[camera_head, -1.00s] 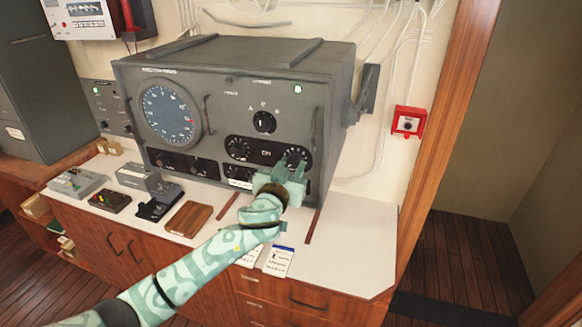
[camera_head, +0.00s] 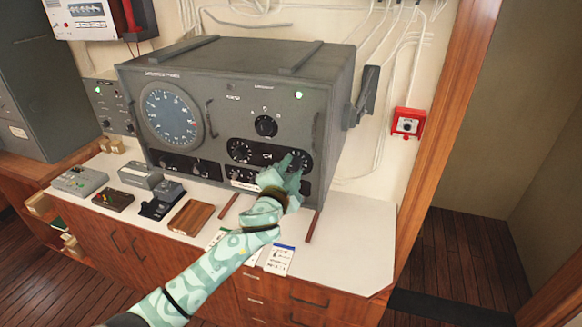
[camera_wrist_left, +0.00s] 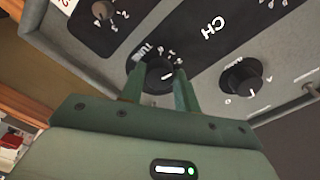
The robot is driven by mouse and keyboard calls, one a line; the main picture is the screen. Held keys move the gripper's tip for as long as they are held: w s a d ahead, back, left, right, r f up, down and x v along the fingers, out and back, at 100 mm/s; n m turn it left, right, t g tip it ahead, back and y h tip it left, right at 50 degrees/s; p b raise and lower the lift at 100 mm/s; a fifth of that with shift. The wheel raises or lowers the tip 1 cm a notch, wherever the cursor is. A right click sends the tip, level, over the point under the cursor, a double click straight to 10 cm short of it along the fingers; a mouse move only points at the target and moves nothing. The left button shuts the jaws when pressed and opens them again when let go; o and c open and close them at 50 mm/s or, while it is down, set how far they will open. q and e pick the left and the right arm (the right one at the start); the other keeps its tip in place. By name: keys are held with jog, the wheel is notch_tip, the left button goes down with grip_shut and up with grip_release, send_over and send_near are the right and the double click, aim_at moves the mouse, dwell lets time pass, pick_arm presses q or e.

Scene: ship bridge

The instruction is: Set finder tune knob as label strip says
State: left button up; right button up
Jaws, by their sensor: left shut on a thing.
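The finder is a grey box (camera_head: 240,75) with a round blue dial on its front. Its tune knob (camera_wrist_left: 160,74) is black with a white pointer line, and TUNE and numbers are printed around it. My left gripper (camera_head: 291,168) is at the lower right of the finder front. In the left wrist view its two fingers (camera_wrist_left: 159,84) are on either side of the tune knob, shut on it. They hide part of the scale. A small white label strip (camera_head: 245,185) is low on the finder front, too small to read. My right gripper is not in view.
Another knob with numbers (camera_head: 240,150) is left of the tune knob, and a selector knob (camera_head: 265,125) is above. The counter's right end is clear.

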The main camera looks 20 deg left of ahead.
pick_arm(q)
jog(key=m+p, duration=0.2)
jog(key=m, duration=0.4)
jog(key=shift+r+m, duration=0.1)
jog(key=shift+m, duration=0.2)
jog(key=m+p, duration=0.1)
jog(key=m, duration=0.3)
jog(key=shift+m+p, duration=0.35)
jog(key=shift+m, duration=0.75)
jog(key=shift+s, duration=0.1)
jog(key=o, duration=1)
jog(key=shift+d, duration=0.1)
jog(key=shift+c, duration=0.2)
jog(key=s+b, duration=0.1)
jog(key=s, duration=1.5)
jog(key=shift+s+a+b, duration=0.15)
jog(key=shift+a+b, duration=0.15)
jog(key=shift+b, duration=0.1)
